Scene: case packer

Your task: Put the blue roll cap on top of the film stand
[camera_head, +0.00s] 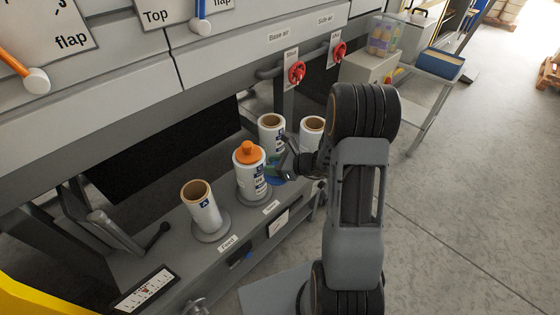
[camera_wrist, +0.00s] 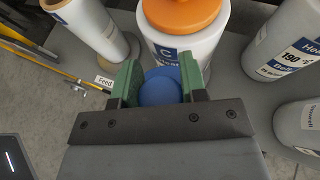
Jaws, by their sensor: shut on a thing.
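The blue roll cap (camera_wrist: 160,88) sits between the two green fingers of my gripper (camera_wrist: 158,76) in the wrist view. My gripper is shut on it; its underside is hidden. In the head view my gripper (camera_head: 280,166) is just right of a white roll with an orange cap (camera_head: 246,153) on top. That roll stands on a round base on the grey bench, and it also shows in the wrist view (camera_wrist: 187,48) straight beyond the fingers. I cannot tell which upright is the film stand.
An uncapped white roll (camera_head: 203,210) stands at the front left. Two more uncapped rolls stand behind, one (camera_head: 271,134) at the back and one (camera_head: 312,131) beside my arm. The grey machine front with red valve handles (camera_head: 297,73) rises behind.

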